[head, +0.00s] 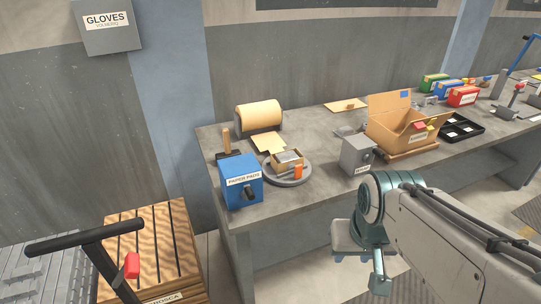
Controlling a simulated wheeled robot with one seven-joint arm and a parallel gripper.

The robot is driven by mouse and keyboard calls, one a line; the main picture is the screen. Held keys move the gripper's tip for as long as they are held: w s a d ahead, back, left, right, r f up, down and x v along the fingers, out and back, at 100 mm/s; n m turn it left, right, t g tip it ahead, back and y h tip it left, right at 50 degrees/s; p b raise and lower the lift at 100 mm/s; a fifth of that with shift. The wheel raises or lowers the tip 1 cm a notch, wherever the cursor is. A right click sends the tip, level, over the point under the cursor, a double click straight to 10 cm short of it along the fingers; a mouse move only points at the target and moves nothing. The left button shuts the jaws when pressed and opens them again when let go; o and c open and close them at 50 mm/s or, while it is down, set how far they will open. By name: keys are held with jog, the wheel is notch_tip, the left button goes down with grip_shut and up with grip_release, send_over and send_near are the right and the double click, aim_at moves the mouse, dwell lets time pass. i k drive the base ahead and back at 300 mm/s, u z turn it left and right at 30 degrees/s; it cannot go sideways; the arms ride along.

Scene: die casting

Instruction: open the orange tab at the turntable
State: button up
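The orange tab (298,172) stands upright at the front right of a small cardboard box (285,161). The box sits on a round grey turntable (290,182) on the workbench. A pale piece lies in the top of the box. Whether the tab is hinged or how it is fixed is too small to tell. My gripper (364,263) hangs at the end of my arm, low in front of the bench edge, to the right of the turntable and well apart from it. Its fingers are not clear enough to show whether they are open.
A blue paper pads box (240,182) with a dark knob stands left of the turntable. A grey box (357,155) and a cardboard carton (405,128) are to the right. A paper roll (258,117) is behind. A black handle (85,238) and wooden crate (157,245) occupy the lower left.

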aim_at(298, 174)
jog(key=u, duration=0.15)
jog(key=i, duration=0.8)
jog(key=z, duration=1.05)
